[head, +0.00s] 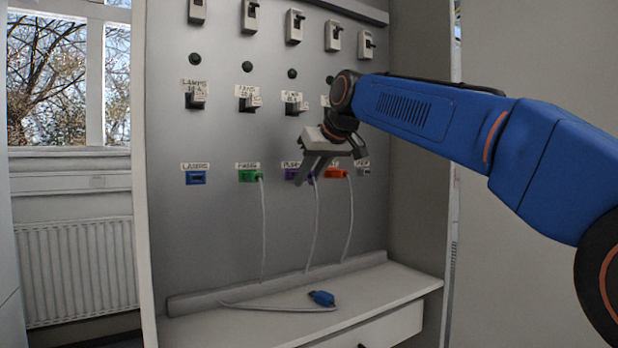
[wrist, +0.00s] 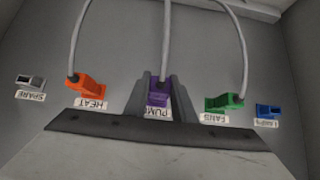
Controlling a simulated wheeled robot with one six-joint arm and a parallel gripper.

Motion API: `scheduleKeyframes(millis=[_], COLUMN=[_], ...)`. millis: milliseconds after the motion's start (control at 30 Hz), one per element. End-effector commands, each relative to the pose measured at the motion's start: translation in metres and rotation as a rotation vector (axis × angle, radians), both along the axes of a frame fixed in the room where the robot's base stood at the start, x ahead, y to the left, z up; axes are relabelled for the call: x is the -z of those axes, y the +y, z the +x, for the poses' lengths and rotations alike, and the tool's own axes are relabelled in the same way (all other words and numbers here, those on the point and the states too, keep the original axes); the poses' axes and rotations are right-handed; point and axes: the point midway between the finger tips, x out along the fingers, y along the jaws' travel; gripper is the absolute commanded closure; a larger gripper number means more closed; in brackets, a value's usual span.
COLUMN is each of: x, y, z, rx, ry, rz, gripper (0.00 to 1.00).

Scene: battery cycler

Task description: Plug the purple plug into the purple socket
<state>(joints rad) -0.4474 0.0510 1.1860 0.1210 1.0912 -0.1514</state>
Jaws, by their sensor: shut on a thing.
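The purple plug (wrist: 158,94) sits between the two grey fingers of my gripper (wrist: 157,84) in the wrist view, its grey cable running off the top of the picture. My gripper (head: 308,172) is shut on it at the panel, in the column labelled PUMP. In the head view a bit of purple (head: 291,174) shows left of the fingers; I cannot tell whether it is plug or socket. The plug lines up with the purple socket's place, but the fingers and plug hide the socket opening. How deep the plug sits cannot be told.
The green plug (head: 249,175) and the orange plug (head: 337,173) stand in their sockets on either side, cables hanging. The blue socket (head: 196,177) is empty. A blue plug (head: 322,298) lies on the shelf (head: 380,283). Black switches (head: 247,101) line the panel above.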

Motion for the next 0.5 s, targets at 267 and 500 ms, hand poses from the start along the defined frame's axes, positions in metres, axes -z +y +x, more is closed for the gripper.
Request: scheduleKeyframes(millis=[267,500], x=[0.0000,-0.0003], y=[0.0017,0.0030], z=[0.0024,0.0042], rx=[0.000,0.000], ry=[0.000,0.000], rz=[0.000,0.000], gripper=[0.89,0.89])
